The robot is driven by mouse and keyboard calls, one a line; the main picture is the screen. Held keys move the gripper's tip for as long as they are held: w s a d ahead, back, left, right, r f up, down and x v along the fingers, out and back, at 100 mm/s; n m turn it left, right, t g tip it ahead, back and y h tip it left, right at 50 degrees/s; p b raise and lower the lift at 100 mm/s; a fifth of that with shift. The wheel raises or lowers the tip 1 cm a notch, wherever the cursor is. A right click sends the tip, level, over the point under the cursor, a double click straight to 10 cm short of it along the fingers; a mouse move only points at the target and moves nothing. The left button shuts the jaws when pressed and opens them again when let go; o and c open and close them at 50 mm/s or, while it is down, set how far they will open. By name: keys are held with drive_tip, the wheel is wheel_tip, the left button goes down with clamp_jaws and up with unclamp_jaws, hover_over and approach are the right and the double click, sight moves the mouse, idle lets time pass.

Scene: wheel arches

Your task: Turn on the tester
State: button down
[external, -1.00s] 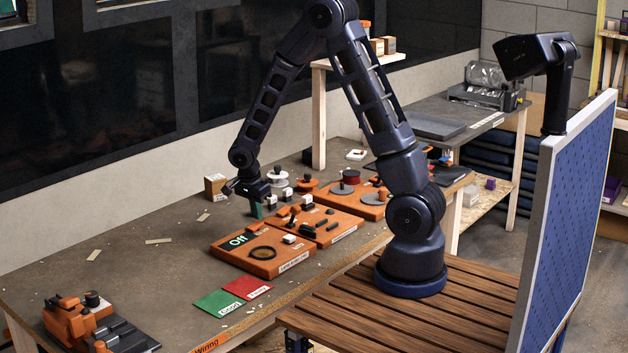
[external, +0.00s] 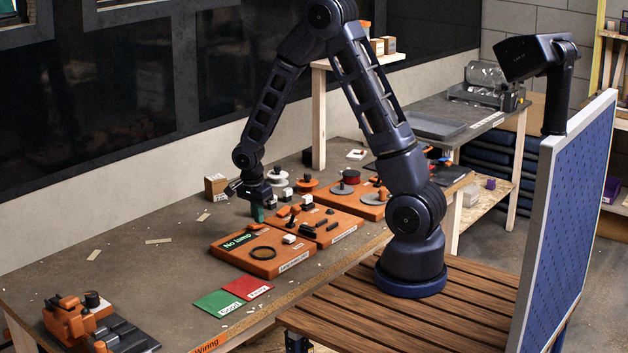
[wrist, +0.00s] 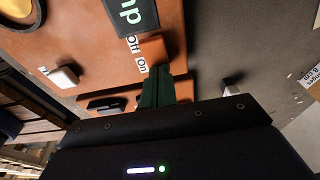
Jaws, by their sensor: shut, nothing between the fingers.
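The tester (external: 225,256) is an orange board on the bench. Its dark green display (external: 237,241) reads "No lamp", and part of the display (wrist: 128,14) shows in the wrist view. A dark ring (external: 262,253) and a small white block (external: 289,239) are on the board. In the wrist view an orange switch (wrist: 152,47) sits beside the "Off" and "On" labels. My gripper (external: 257,215) is shut and empty at the tester's far edge. Its green fingertips (wrist: 160,76) are close to the switch, near the "On" label; I cannot tell whether they touch it.
More orange boards with small parts (external: 318,224) stand just right of the tester. Green (external: 220,304) and red (external: 250,287) cards lie in front. A cardboard box (external: 215,187) stands behind. The bench left of the tester is mostly clear.

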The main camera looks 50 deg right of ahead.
sight(252, 225)
drive_tip(key=shift+a, duration=0.2)
drive_tip(key=shift+a+r, duration=0.15)
drive_tip(key=shift+a, duration=0.45)
wheel_tip(252, 225, up, 14)
drive_tip(key=a, duration=0.3)
drive_tip(key=shift+d, duration=0.15)
idle(0.6)
drive_tip(key=shift+s+d+h, duration=0.15)
drive_tip(key=shift+d+h, duration=0.25)
drive_tip(key=shift+d, duration=0.15)
